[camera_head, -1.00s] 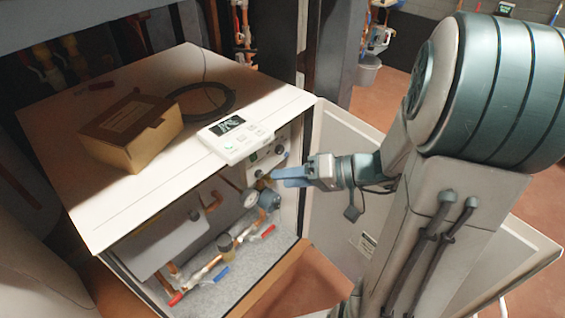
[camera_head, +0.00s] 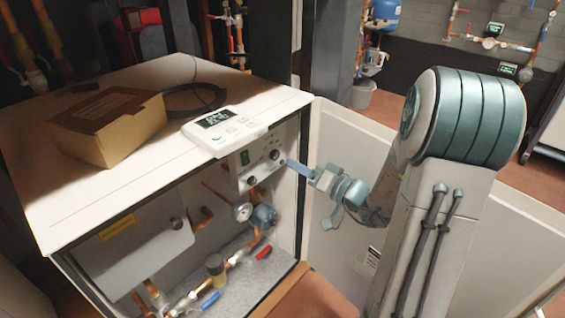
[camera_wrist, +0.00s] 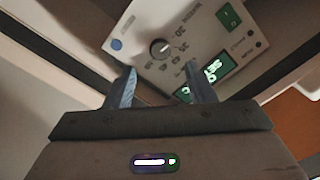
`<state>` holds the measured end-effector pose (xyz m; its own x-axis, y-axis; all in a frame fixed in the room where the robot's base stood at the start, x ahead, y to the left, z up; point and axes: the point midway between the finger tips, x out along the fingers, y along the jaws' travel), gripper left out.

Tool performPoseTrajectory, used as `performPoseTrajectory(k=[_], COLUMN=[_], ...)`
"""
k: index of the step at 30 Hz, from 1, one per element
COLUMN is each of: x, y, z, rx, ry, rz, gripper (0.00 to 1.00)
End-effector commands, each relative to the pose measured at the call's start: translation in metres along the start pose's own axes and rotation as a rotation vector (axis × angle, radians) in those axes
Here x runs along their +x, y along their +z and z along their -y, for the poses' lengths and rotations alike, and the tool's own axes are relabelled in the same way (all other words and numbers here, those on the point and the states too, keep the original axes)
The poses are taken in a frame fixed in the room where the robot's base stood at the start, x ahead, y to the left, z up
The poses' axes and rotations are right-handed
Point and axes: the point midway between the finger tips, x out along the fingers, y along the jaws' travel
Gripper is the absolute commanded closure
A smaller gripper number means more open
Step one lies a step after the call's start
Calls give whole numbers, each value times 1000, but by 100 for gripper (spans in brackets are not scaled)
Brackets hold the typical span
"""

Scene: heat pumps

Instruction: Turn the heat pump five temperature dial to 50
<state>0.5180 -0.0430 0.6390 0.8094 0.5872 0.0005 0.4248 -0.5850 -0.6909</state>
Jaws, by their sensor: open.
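The heat pump's white control panel (camera_head: 262,163) is in the open front of the cabinet. My gripper (camera_head: 286,162) is at the panel's right side in the head view. In the wrist view my gripper (camera_wrist: 163,84) has its blue fingers apart and empty, with the dial beyond the gap, seemingly not touched.
A white controller with a display (camera_head: 217,130) and a cardboard box (camera_head: 107,125) lie on the cabinet top. The open cabinet door (camera_head: 345,185) is behind my arm. Pipes, a gauge (camera_head: 243,212) and valves fill the space below the panel. A green switch (camera_wrist: 228,17) is near the dial.

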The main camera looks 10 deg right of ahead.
Motion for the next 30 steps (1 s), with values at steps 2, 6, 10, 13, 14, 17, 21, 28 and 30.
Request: performPoseTrajectory(k=[2, 6, 10, 13, 14, 17, 21, 28, 30], x=[17, 41, 56, 61, 62, 63, 63, 63, 63], y=[2, 2, 1, 0, 0, 0, 0, 0, 0], z=[-1, 0, 0, 0, 0, 0, 0, 0, 0], rx=[-1, -1, 0, 1, 1, 1, 1, 1, 1], ry=[-4, -3, -2, -1, -1, 0, 0, 0, 0], rz=[1, 2, 2, 0, 0, 0, 0, 1, 1], gripper=[51, 51, 51, 51, 51, 51, 51, 96, 95])
